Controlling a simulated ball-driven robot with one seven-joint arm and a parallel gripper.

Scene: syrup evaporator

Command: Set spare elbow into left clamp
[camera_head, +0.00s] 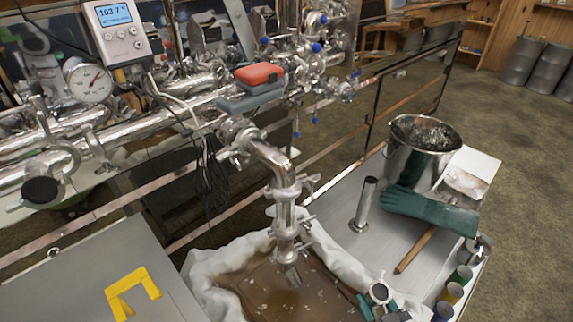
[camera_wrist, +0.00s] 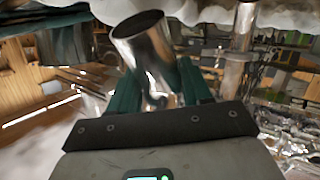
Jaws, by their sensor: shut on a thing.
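The spare elbow appears to be the shiny metal tube (camera_wrist: 147,42) held between the teal fingers of my gripper (camera_wrist: 160,78) in the wrist view. Its round open end faces upward and its lower part is hidden by the gripper. In the head view the gripper (camera_head: 382,306) is at the bottom edge, with the tube's ring-shaped end (camera_head: 380,292) showing, beside the pan of brown liquid. A curved pipe with clamps (camera_head: 285,190) hangs over the pan, up and left of my gripper. A C-shaped metal fitting with a dark round face (camera_head: 40,190) is at far left; I cannot tell which fitting is the left clamp.
A cloth-lined pan of brown liquid (camera_head: 232,280) lies below the hanging pipe. A steel bucket (camera_head: 412,155), green glove (camera_head: 425,208), upright metal tube (camera_head: 364,203) and several coloured cylinders (camera_head: 458,276) stand or lie at right. A yellow bracket (camera_head: 128,285) lies on the grey surface at left.

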